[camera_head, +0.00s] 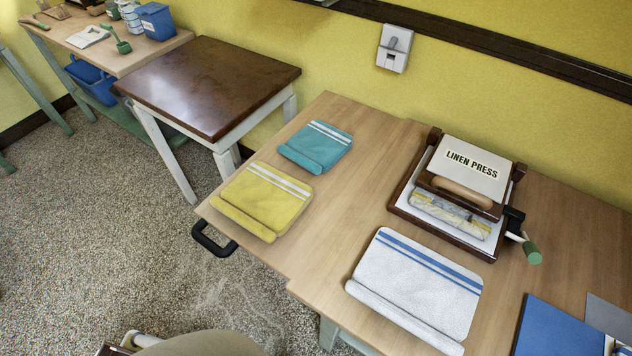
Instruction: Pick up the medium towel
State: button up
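Three folded towels lie flat on the wooden table (345,213). The yellow towel (265,198), with white stripes, is middle in size among them and is near the table's left edge. A smaller teal towel (318,146) with white stripes lies behind it, and a larger white towel (418,285) with blue stripes lies to the front right. The yellow towel is apart from the other two and nothing covers it. My gripper is not in view; only a beige rounded part, cut off by the bottom edge, shows there.
A linen press (470,178) with a green-handled crank (532,253) stands right of the towels. A blue flat item (560,328) lies at the front right. A black handle (213,240) juts from the table's left edge. A brown-topped table (212,82) stands behind left. Open floor (110,240) lies left.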

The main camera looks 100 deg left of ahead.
aim_at(265, 200)
jog(key=u, duration=2.55)
